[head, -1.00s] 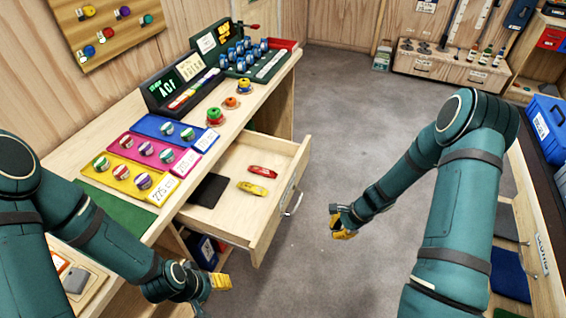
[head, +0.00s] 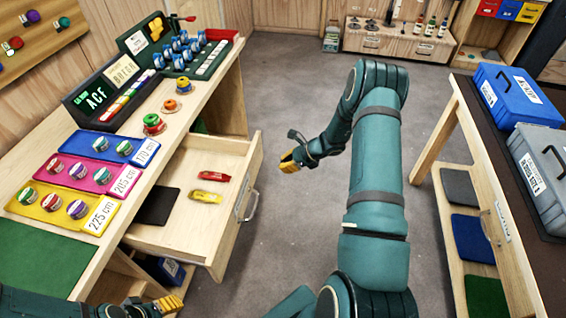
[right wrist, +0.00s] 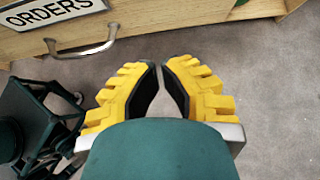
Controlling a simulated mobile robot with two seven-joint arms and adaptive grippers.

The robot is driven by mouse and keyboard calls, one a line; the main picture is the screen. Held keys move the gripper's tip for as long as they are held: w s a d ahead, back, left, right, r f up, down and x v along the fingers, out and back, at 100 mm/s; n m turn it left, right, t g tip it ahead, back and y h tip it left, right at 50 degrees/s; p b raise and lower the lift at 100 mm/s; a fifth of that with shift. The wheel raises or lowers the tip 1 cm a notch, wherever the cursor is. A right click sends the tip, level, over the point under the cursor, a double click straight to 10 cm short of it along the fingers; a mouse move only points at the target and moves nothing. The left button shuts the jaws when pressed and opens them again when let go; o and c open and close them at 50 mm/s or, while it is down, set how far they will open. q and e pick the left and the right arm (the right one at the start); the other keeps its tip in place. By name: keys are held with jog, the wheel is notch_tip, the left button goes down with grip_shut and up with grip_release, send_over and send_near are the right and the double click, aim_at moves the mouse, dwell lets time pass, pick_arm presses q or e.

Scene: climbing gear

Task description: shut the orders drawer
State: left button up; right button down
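The orders drawer (head: 188,240) stands pulled out from the wooden desk in the head view. A red item (head: 214,177), a yellow item (head: 205,196) and a dark pad (head: 158,206) lie inside. Its metal handle (head: 249,200) is on the front panel; the handle (right wrist: 80,48) and ORDERS label (right wrist: 45,10) also show in the right wrist view. My right gripper (head: 287,161) is in front of the drawer, apart from it; its yellow fingertips (right wrist: 162,64) are nearly together with nothing between them. My left gripper (head: 172,303) is low beside the desk, its fingers partly hidden.
The desk top holds coloured trays (head: 75,180) with tape rolls, a letter display (head: 97,98) and a green rack (head: 180,50). A bench (head: 500,170) with blue and grey cases stands at the right. Grey floor between is clear.

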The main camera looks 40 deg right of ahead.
aim_at(255, 171)
jog(key=x, duration=0.3)
jog(key=r+x, duration=0.1)
jog(key=x, duration=0.1)
jog(key=w+b+x, duration=0.1)
jog(key=x, duration=0.2)
jog(key=shift+w+a, duration=0.15)
jog(key=shift+a, duration=0.45)
jog(key=shift+w+a, duration=0.4)
jog(key=shift+w, duration=0.1)
